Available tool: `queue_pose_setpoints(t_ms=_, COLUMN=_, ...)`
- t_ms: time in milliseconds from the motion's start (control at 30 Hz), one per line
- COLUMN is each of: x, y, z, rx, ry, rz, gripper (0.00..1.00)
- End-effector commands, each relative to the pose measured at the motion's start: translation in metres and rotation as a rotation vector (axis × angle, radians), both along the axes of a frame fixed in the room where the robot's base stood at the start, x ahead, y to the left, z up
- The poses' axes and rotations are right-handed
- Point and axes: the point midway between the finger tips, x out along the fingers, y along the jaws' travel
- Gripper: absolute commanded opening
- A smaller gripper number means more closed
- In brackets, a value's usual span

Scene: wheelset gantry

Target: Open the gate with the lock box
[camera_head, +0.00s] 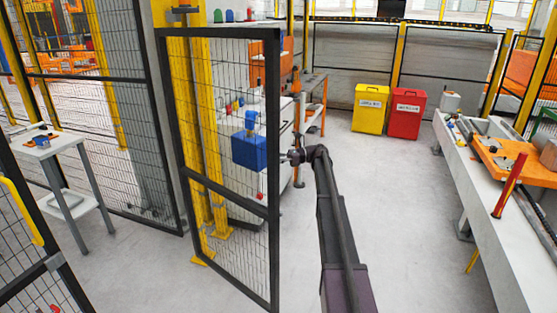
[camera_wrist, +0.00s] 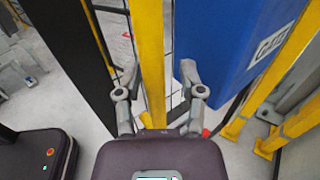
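The gate (camera_head: 273,190) is a black-framed mesh panel left of centre in the head view, standing at an angle to the fence panel on its left. The blue lock box (camera_head: 250,151) is at the gate's middle height, near its right edge. It also shows large at the upper right of the wrist view (camera_wrist: 225,40). My gripper (camera_head: 292,157) is at the gate's right edge, beside the box. In the wrist view my gripper (camera_wrist: 160,78) is open, its fingers apart on either side of a yellow upright bar (camera_wrist: 149,50). I cannot tell whether either finger touches the bar.
A small white table (camera_head: 50,152) stands left of the gate. A yellow bin (camera_head: 370,108) and a red bin (camera_head: 405,113) stand at the back. A long grey bench (camera_head: 500,215) lines the right. The floor between gate and bench is clear.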

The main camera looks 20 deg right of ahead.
Motion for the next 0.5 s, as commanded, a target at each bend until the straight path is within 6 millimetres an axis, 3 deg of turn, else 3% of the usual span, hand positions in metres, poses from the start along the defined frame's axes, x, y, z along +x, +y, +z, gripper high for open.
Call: queue_pose_setpoints(t_ms=500, x=-0.0028, y=-0.0057, z=-0.0006, rx=-0.002, ry=0.001, rz=0.003, gripper=0.6)
